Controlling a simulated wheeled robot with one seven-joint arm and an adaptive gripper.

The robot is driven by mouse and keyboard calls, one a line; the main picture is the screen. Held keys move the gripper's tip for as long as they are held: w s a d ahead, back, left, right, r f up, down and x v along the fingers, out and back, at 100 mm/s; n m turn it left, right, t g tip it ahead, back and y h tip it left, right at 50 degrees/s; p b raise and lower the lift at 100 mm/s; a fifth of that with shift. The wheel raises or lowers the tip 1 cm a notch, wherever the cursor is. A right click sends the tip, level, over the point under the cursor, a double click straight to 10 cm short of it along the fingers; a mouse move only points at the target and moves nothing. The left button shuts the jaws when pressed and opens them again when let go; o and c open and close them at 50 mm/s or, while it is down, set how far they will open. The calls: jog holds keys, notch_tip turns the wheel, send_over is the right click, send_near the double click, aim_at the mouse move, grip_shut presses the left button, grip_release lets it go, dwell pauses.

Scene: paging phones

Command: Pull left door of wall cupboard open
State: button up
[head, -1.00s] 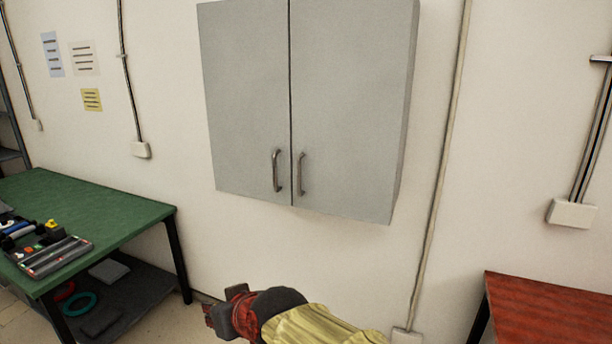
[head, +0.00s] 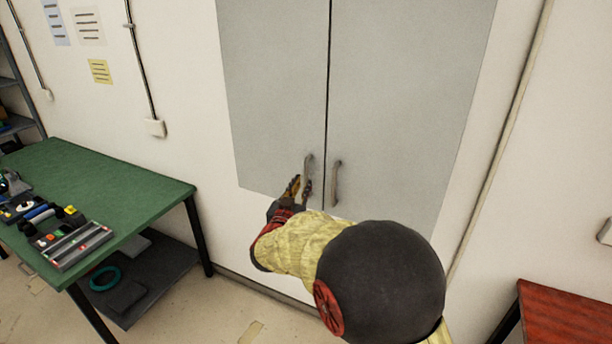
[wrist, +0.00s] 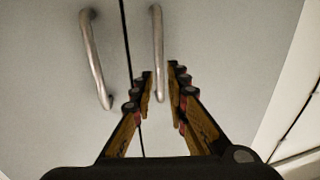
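The grey wall cupboard has two doors, both shut, meeting at a dark vertical seam. The left door (head: 270,90) has an upright metal bar handle (head: 308,170) near its lower right corner. The right door (head: 410,90) has a similar handle (head: 336,185) just across the seam. My gripper (head: 299,186) is at the lower part of the left door's handle. In the wrist view, my gripper (wrist: 161,74) is open, with one finger on each side of a bar handle (wrist: 157,45) and gaps showing. The other handle (wrist: 95,60) is outside the fingers. I cannot tell whether the fingers touch the bar.
A green table (head: 110,180) with tools and a lower shelf stands at the left. A red table (head: 570,320) is at the lower right. Cable conduits run up the wall on both sides of the cupboard. The wall below the cupboard is bare.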

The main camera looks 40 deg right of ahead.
aim_at(306, 178)
jog(key=x, duration=0.5)
jog(key=shift+d, duration=0.1)
grip_shut()
dwell(0.7)
